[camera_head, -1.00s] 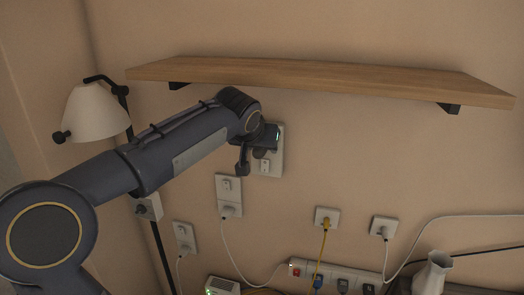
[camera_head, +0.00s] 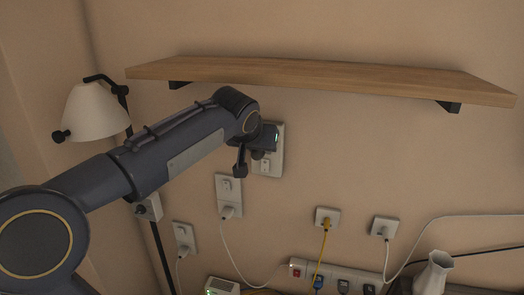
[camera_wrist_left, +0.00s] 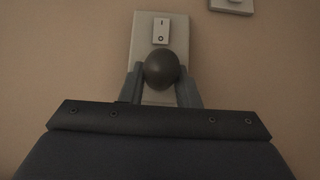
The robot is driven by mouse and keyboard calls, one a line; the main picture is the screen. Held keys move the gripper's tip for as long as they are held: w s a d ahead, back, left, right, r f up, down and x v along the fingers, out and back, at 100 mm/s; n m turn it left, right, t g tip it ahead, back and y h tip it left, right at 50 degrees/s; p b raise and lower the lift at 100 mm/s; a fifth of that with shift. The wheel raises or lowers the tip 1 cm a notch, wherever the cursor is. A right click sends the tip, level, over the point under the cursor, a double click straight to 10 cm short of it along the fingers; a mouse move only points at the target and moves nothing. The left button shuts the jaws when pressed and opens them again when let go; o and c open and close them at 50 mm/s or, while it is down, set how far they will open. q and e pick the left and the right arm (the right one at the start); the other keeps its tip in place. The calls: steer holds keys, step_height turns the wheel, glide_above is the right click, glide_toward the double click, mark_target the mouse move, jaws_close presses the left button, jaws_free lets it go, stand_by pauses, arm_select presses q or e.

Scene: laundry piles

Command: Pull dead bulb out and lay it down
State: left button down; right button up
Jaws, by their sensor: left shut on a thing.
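The dead bulb (camera_wrist_left: 161,68) is a dark grey ball in the left wrist view, between the two fingers of my left gripper (camera_wrist_left: 161,88). The gripper is shut on it. Behind it is a pale wall plate (camera_wrist_left: 143,45) with a rocker switch (camera_wrist_left: 161,31) just above the ball. In the head view my left gripper (camera_head: 256,153) is close in front of the same plate (camera_head: 273,160), and the bulb is hard to make out there. Whether the bulb's base is still in the plate is hidden. My right gripper is not in view.
A wooden shelf (camera_head: 320,78) runs above the gripper. A white lamp shade (camera_head: 95,113) hangs at the left. Sockets with plugged cables (camera_head: 326,217), a power strip (camera_head: 335,276) and a white vase (camera_head: 433,273) are lower down.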

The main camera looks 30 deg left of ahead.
mark_target(255, 156)
arm_select(q)
steer(key=shift+s+d+b, duration=0.25)
steer(key=shift+s+b, duration=0.2)
steer(key=shift+s, duration=0.55)
steer(key=shift+s+d+b, duration=0.2)
steer(key=shift+s+b, duration=0.2)
steer(key=shift+s, duration=0.55)
steer(key=shift+f, duration=0.1)
